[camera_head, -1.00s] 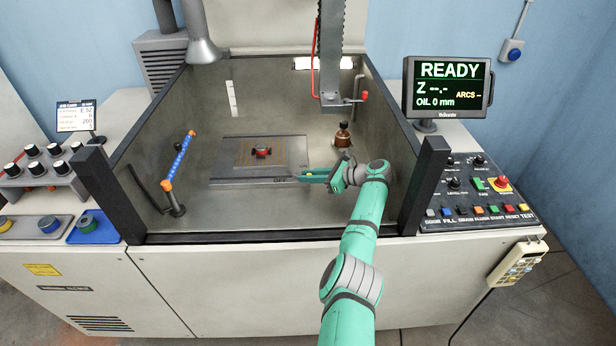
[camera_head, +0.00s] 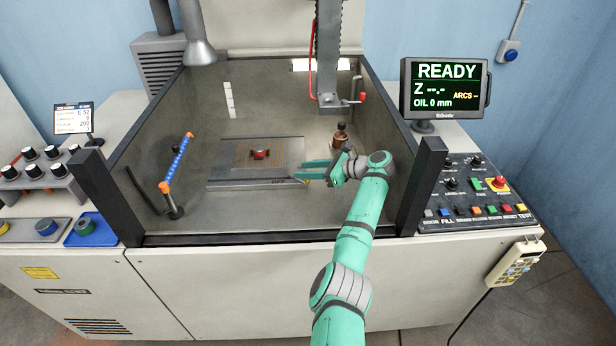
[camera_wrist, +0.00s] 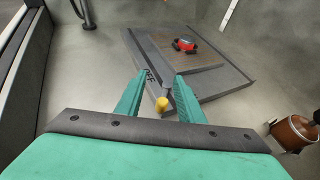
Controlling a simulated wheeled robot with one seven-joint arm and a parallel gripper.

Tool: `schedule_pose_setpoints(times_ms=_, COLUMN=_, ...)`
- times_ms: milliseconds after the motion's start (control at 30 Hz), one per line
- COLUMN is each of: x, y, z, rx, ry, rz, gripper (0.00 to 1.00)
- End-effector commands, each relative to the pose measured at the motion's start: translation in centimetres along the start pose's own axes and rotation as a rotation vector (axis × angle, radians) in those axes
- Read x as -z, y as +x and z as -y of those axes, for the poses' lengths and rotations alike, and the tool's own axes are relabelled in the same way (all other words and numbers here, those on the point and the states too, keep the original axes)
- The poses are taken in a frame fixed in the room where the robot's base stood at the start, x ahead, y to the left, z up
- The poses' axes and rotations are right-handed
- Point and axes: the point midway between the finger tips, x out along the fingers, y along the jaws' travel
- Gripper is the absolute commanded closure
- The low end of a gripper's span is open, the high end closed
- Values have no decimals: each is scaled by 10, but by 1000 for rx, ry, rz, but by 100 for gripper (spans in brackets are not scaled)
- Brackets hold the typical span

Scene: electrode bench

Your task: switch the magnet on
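The magnet is a flat grey plate (camera_head: 225,177) on the tank floor, with "OFF" lettered at the right of its front side. The lettering also shows on the plate in the wrist view (camera_wrist: 205,92). A small lever with a yellow knob (camera_wrist: 162,103) stands at the plate's near end in the wrist view. My gripper (camera_wrist: 160,84) is open, with one finger on each side of the lever and visible gaps beside the knob. In the head view my gripper (camera_head: 303,170) is at the plate's right end, where the knob is hard to make out.
A small red and black part (camera_head: 260,153) sits on the plate. A blue and orange hose (camera_head: 176,163) is at left, and the machine head (camera_head: 328,100) hangs above. The monitor (camera_head: 445,88) reads READY.

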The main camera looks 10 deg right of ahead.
Motion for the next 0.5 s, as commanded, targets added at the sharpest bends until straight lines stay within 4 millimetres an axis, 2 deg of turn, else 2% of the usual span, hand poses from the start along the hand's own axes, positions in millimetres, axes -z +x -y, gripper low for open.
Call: schedule_pose_setpoints(times_ms=500, x=-38, y=-38, z=-42, rx=2, ry=-2, rz=0, gripper=65)
